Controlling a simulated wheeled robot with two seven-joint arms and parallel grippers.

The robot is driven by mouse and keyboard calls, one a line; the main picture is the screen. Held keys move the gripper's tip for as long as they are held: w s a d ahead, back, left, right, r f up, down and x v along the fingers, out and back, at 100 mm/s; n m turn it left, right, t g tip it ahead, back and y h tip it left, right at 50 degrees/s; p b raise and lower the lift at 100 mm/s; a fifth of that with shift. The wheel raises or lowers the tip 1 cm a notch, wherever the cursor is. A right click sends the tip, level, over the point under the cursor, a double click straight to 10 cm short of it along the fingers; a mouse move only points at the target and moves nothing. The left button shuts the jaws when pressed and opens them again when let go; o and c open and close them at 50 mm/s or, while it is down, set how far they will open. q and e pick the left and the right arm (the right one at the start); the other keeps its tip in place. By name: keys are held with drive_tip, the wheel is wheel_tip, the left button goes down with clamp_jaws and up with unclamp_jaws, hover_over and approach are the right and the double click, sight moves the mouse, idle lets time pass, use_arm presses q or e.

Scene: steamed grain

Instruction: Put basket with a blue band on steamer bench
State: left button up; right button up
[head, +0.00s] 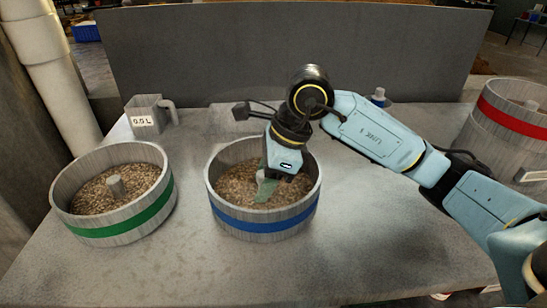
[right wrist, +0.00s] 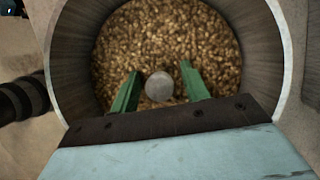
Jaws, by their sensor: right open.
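The basket with a blue band (head: 262,222) stands on the grey table near the middle in the head view. It holds brown grain and has a round grey post at its centre. My right gripper (head: 266,190) reaches down into this basket from above. In the right wrist view its green fingers (right wrist: 160,90) are open, one on each side of the post's round top (right wrist: 159,86), with gaps between. The post is mostly hidden by the gripper in the head view. My left gripper is not in view. I cannot identify the steamer bench for sure.
A basket with a green band (head: 118,232), also with grain and a post, stands at the left. A grey measuring cup marked 0.5 L (head: 146,120) is behind it. A taller red-banded vessel (head: 505,120) stands at the right. A grey panel (head: 290,50) closes the back.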

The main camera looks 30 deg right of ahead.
use_arm(q)
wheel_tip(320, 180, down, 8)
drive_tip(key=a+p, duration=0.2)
drive_tip(key=p, duration=0.1)
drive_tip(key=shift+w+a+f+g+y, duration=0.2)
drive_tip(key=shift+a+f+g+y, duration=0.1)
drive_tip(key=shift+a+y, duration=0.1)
use_arm(e)
drive_tip(key=v, duration=1.2)
